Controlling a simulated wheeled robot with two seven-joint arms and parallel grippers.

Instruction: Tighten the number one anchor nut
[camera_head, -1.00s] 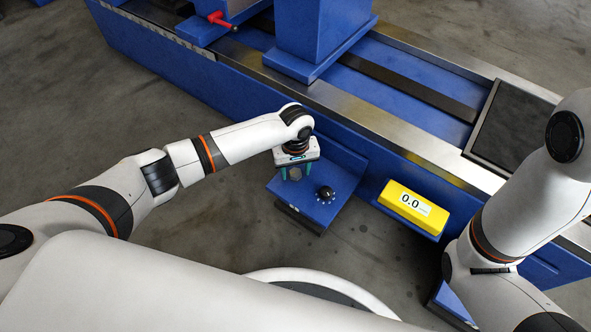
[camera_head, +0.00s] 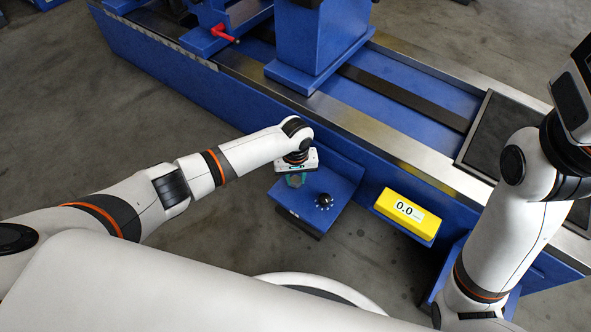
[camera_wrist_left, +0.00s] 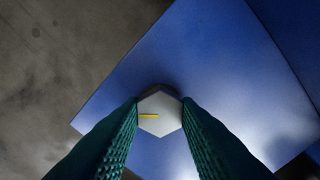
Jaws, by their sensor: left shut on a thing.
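A grey hex nut (camera_wrist_left: 160,110) with a yellow mark on its top shows in the left wrist view. It stands on a blue plate (camera_wrist_left: 215,60). My left gripper (camera_head: 295,180) points down over the left part of this plate in the head view. Its green ribbed fingers are shut on the nut, one on each side; the nut is mostly hidden there. No number on the nut is readable. My right arm rises at the right of the head view, and its fingers are not visible.
A black knob (camera_head: 324,200) ringed by white marks sits right of my left gripper. A yellow display (camera_head: 407,214) reading 0.0 stands further right. The blue machine bed (camera_head: 230,100) with its steel rail runs behind. A red handle (camera_head: 224,34) is at the back.

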